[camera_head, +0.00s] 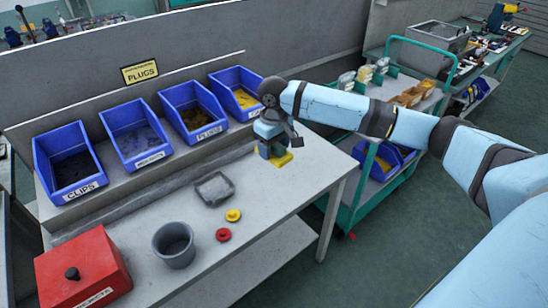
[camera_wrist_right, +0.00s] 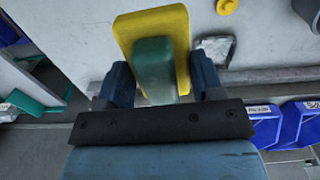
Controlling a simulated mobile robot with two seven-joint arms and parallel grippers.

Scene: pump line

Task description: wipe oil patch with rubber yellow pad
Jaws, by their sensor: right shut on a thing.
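My right gripper (camera_head: 271,146) is over the right end of the grey workbench. It is shut on the green grip of the yellow pad (camera_head: 284,160). In the right wrist view, the yellow pad (camera_wrist_right: 160,25) and its green grip sit between the two fingers of the right gripper (camera_wrist_right: 162,88). The pad is at or just above the bench top; I cannot tell if it touches. I cannot make out an oil patch in either view. My left gripper is not in view.
The workbench (camera_head: 300,185) holds a small grey tray (camera_head: 214,188), a yellow disc (camera_head: 233,215), a red ring (camera_head: 223,234), a grey cup (camera_head: 174,244) and a red box (camera_head: 82,272). Blue bins (camera_head: 137,132) line the back shelf. A green trolley (camera_head: 372,195) stands at the right.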

